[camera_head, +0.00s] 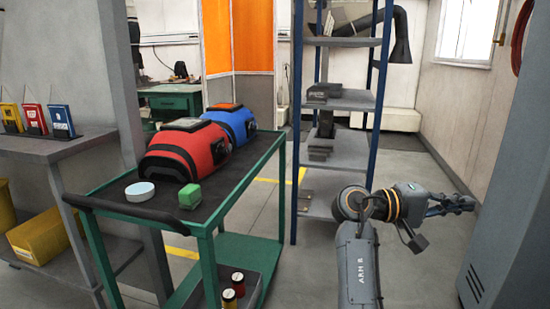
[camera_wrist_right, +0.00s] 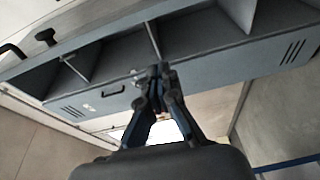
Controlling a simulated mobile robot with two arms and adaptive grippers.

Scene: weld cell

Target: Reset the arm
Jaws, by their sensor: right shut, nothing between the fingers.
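My right arm stands at the right of the head view, with its right gripper (camera_head: 462,203) pointing right, toward the grey cabinet. In the right wrist view the fingers of the right gripper (camera_wrist_right: 158,78) meet at their tips with nothing between them. The gripper is clear of the cart and touches nothing that I can see. My left gripper is in neither view.
A green cart (camera_head: 112,206) holds a red welding helmet (camera_head: 190,150), a blue welding helmet (camera_head: 234,122), a green block (camera_head: 190,195) and a white round tin (camera_head: 140,190). A blue-post shelf (camera_head: 342,101) stands behind. The grey cabinet (camera_head: 508,235) is at right, with open floor between.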

